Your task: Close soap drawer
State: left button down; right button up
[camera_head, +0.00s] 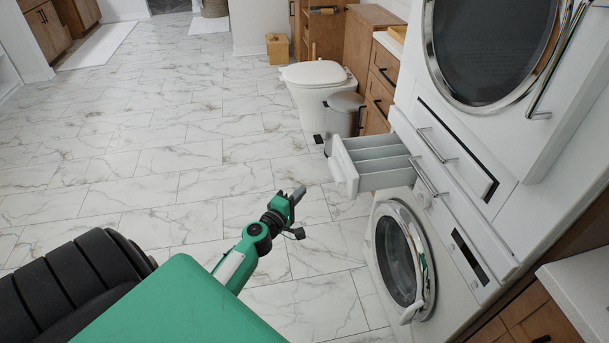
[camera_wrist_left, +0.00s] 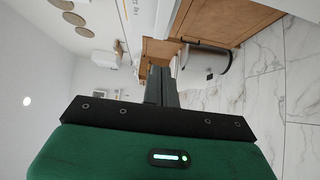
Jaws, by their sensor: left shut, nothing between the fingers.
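The soap drawer (camera_head: 375,160) is a white, divided drawer that sticks out from the stacked white laundry machines in the head view. Its front panel (camera_head: 343,166) faces left, towards the open floor. My left gripper (camera_head: 299,193) is shut and empty. It is in the air to the left of the drawer front and appears a little lower in the picture, with a gap between them. In the left wrist view its closed fingers (camera_wrist_left: 160,86) point away from the camera, and I cannot clearly make out the drawer there. My right gripper is out of view.
The lower machine's round door (camera_head: 400,255) is below the drawer. A grey bin (camera_head: 344,115) and a white toilet (camera_head: 315,83) stand behind it, beside wooden cabinets (camera_head: 372,75). The bin also shows in the left wrist view (camera_wrist_left: 205,62). The marble floor (camera_head: 150,165) at left is clear.

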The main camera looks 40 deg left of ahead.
aim_at(386, 169)
pick_arm(q)
jog(key=w+d, duration=0.2)
jog(key=w, duration=0.8)
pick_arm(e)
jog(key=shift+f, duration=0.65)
pick_arm(q)
jog(key=shift+w, duration=0.15)
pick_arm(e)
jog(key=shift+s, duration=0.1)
